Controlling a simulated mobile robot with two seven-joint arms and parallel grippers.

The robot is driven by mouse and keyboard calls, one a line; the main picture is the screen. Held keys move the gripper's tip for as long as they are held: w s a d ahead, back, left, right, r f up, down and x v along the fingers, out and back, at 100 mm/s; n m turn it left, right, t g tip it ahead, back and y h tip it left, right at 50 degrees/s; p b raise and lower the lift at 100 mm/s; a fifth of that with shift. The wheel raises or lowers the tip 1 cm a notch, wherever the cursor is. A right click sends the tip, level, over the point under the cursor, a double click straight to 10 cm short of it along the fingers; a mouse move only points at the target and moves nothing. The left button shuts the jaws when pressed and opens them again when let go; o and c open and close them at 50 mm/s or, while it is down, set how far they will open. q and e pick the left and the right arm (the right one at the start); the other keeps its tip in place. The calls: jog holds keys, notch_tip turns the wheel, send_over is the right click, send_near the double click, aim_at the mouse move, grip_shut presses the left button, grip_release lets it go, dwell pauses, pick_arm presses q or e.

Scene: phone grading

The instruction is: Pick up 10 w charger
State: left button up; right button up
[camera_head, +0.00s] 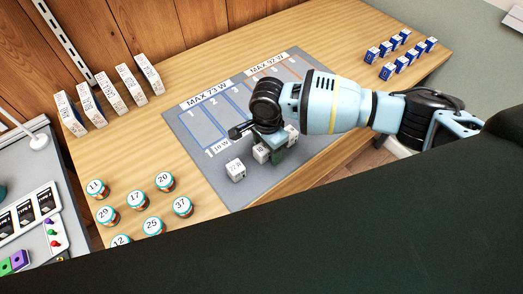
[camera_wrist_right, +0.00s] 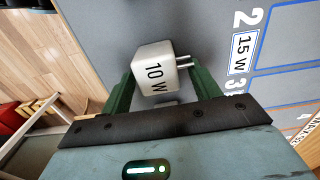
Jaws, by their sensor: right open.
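The 10 W charger (camera_wrist_right: 155,72) is a small white block with two metal prongs, and its "10 W" label faces the camera in the right wrist view. It sits between the green fingers of my right gripper (camera_wrist_right: 160,88), which is open around it. In the head view my right gripper (camera_head: 262,142) reaches down over the grey mat (camera_head: 222,180) and partly covers the white chargers there. Another white charger (camera_head: 236,170) stands apart to the left of the gripper. My left gripper is not in view.
The mat has blue and orange outlined slots with watt labels. Several white boxes (camera_head: 137,86) stand at the back left and blue-and-white boxes (camera_head: 386,72) at the right. Several numbered jars (camera_head: 137,199) stand at the front left of the wooden table (camera_head: 190,66).

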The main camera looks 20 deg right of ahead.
jog(key=c, duration=1.1)
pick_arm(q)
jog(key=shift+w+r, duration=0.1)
